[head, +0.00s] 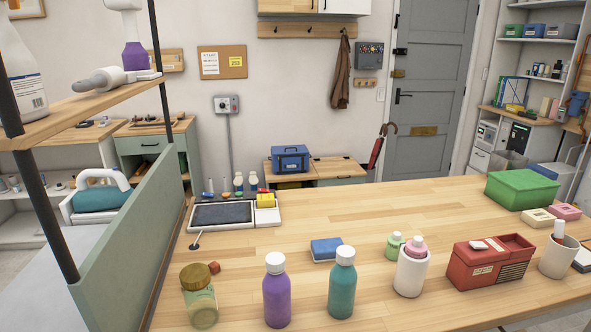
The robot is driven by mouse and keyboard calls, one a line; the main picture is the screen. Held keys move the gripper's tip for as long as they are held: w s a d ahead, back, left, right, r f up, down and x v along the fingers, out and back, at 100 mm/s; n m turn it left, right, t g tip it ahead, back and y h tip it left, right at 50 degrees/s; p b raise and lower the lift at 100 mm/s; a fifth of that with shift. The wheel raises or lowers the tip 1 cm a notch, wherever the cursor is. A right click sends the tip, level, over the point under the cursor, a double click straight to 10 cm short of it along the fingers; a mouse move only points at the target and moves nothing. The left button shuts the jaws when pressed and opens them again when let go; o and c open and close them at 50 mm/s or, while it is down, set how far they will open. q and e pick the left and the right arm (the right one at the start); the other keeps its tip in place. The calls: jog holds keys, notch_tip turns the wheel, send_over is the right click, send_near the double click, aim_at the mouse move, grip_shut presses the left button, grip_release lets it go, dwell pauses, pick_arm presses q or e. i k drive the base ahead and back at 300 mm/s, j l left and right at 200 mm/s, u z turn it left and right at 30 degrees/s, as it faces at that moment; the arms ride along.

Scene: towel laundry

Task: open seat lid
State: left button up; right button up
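A low wooden-topped bench (335,169) stands against the back wall, beyond the large table. Its flat top looks like the seat lid and lies level, seemingly closed. A blue box with a handle (290,158) rests on the left part of this top. Most of the bench front is hidden behind the table; a yellow thing shows faintly under the top at the left. Neither of my grippers is in view.
The wooden table (400,230) fills the foreground, with a purple bottle (277,295), a teal bottle (342,285), a red box (484,266) and a green box (523,189). A shelf and green panel (130,225) stand at left. A grey door (425,100) is behind.

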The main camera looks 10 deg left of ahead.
aim_at(345, 167)
jog(key=k+j, duration=0.1)
jog(key=j, duration=0.35)
jog(key=k+j, duration=0.15)
jog(key=j, duration=0.35)
jog(key=k+j, duration=0.1)
jog(key=j, duration=0.35)
jog(key=k+j, duration=0.15)
jog(key=j, duration=0.3)
jog(key=k+j, duration=0.1)
jog(key=j, duration=0.4)
jog(key=k+j, duration=0.15)
jog(key=j, duration=1.5)
jog(key=i+j+u, duration=0.1)
jog(key=j, duration=1.05)
jog(key=i+j, duration=1.15)
jog(key=i, duration=0.3)
jog(key=i+j, duration=0.15)
jog(key=i, duration=0.35)
jog(key=i+j, duration=0.15)
jog(key=i, duration=0.35)
jog(key=i+j, duration=0.2)
jog(key=i, duration=0.3)
jog(key=z, duration=1.45)
jog(key=i+j, duration=0.25)
jog(key=j, duration=0.15)
jog(key=i+j, duration=0.2)
jog(key=j, duration=0.15)
